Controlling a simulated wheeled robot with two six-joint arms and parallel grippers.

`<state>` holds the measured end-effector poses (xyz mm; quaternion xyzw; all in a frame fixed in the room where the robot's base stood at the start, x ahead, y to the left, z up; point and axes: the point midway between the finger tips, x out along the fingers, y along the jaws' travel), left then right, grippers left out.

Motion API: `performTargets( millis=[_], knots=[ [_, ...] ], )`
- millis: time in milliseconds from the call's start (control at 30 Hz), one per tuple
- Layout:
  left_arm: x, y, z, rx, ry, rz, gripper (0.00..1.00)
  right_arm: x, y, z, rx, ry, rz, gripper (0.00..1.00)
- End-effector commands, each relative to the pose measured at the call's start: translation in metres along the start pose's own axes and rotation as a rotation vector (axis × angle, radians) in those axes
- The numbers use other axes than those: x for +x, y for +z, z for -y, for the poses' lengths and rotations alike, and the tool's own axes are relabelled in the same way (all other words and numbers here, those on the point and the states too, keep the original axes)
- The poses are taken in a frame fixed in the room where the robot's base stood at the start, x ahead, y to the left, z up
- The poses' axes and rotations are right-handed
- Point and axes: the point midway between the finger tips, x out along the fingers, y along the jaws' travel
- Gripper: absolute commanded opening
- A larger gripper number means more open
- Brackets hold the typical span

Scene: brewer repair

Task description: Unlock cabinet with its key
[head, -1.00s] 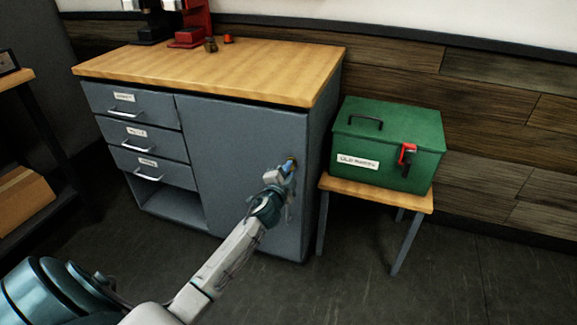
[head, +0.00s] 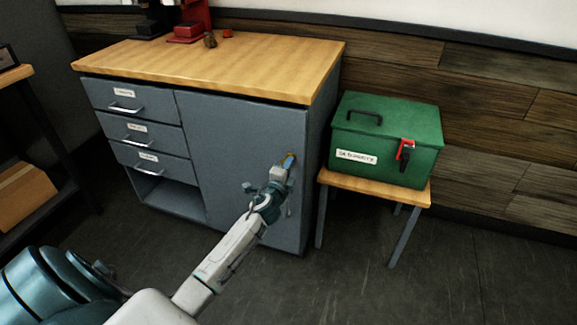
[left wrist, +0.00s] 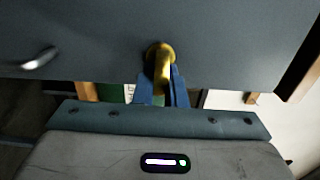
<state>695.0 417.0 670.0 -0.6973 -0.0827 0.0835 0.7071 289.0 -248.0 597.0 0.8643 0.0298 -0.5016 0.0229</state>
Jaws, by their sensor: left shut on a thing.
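The grey cabinet (head: 235,150) stands under a wooden top, its door (head: 225,130) closed at the right. My left gripper (head: 288,164) is at the door's right edge, at about mid-height. In the left wrist view its blue fingers (left wrist: 163,88) are shut on the brass key (left wrist: 162,70). The key meets a round brass lock (left wrist: 152,50) on the door's face. How deep the key sits cannot be told, and its held end is mostly hidden between the fingers. My right gripper is not in view.
A green box (head: 385,140) with a red clasp stands on a small table (head: 375,187) just right of the cabinet. Three drawers (head: 135,130) with handles are at the cabinet's left. A red machine (head: 192,22) stands on top. The floor in front is clear.

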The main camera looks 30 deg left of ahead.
Motion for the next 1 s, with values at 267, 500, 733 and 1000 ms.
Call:
performTargets(
  millis=[267,500,733,1000],
  knots=[
    [0.0,0.0,-0.001,0.002,0.001,0.0,0.0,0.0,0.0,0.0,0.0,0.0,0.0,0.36],
    [0.0,0.0,-0.001,0.001,0.001,0.0,0.33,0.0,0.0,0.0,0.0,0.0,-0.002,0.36],
    [-0.004,0.0,-0.001,0.001,0.001,0.0,0.33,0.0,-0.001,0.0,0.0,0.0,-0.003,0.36],
    [-0.044,0.0,-0.002,0.002,0.002,-0.001,0.33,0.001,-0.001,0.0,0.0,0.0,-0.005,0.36]
  ],
)
